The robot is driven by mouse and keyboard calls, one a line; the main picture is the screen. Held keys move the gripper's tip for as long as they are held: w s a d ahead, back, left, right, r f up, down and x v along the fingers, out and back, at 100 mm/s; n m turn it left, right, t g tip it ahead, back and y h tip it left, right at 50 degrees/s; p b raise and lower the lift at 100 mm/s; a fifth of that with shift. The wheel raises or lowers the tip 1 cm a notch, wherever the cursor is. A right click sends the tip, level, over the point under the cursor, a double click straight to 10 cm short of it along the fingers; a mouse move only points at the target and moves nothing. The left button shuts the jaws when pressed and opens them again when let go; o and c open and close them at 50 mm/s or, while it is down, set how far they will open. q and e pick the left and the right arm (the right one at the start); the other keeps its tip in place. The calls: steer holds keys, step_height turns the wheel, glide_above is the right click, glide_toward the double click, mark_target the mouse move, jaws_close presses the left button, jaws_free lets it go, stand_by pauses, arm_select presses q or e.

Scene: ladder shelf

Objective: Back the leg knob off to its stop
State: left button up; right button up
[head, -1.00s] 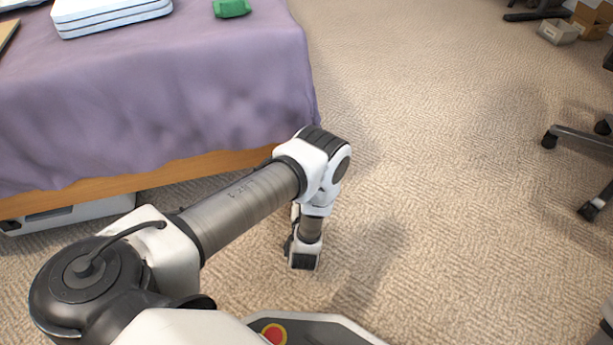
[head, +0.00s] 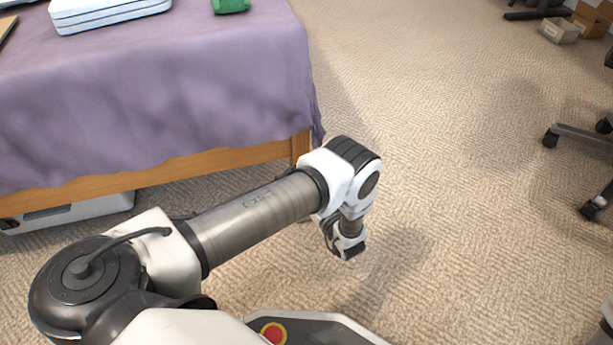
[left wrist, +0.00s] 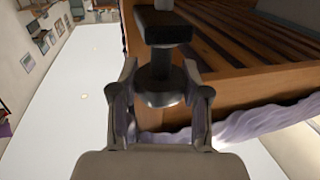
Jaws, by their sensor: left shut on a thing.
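The leg knob (left wrist: 160,98) is a grey, round, flared metal piece on a short stem below a dark block (left wrist: 163,28) in the left wrist view. My left gripper (left wrist: 162,101) has a finger on each side of it and is shut on it. My right gripper is in neither view.
Carpet (head: 450,200) is clear at right, up to chair legs (head: 575,132).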

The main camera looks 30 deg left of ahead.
arm_select(q)
steer(key=n+g+y+b, duration=0.1)
steer(key=n+g, duration=0.1)
steer(key=g, duration=0.1)
steer(key=n+g+b, duration=0.1)
steer(key=n+g, duration=0.1)
steer(key=g, duration=0.1)
steer(key=shift+w+f+n+g+y+b, duration=0.1)
steer(key=shift+n+g+y+b, duration=0.25)
steer(key=shift+n+g+y, duration=0.05)
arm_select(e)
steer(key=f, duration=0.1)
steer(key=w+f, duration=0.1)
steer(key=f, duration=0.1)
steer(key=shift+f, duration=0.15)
arm_select(q)
steer(key=n+g, duration=0.1)
steer(key=g, duration=0.1)
steer(key=shift+n+g, duration=0.4)
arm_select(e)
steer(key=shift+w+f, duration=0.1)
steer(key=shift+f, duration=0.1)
arm_select(q)
steer(key=shift+n+g+h, duration=0.5)
steer(key=shift+n+g, duration=0.8)
steer(key=shift+g, duration=1.2)
steer(key=o, duration=1.2)
steer(key=shift+c, duration=0.2)
steer(key=shift+r, duration=0.2)
